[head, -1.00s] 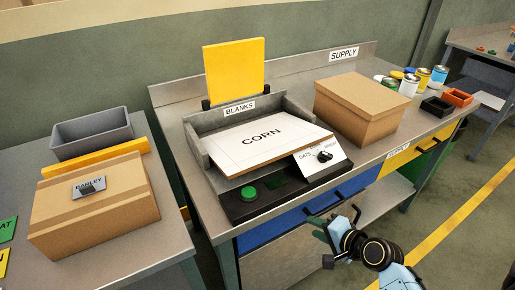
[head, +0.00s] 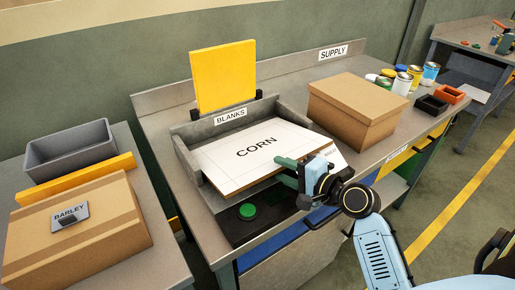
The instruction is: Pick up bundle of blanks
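The blanks (head: 236,164) are a flat white sheet or stack marked CORN, lying tilted in a grey tray (head: 190,168) labelled BLANKS. How many layers there are is unclear. My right gripper (head: 282,172) is at the front right edge of the blanks, its two greenish fingers apart, one above the other. It overlaps the edge in the picture; whether it touches the blanks I cannot tell. My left gripper is not in view.
A green button (head: 247,211) sits on the tray's black front. A closed cardboard box (head: 357,108) stands right of the tray, a yellow panel (head: 223,78) behind it. The left table holds a BARLEY box (head: 75,240) and a grey bin (head: 70,148). Cans (head: 402,83) stand far right.

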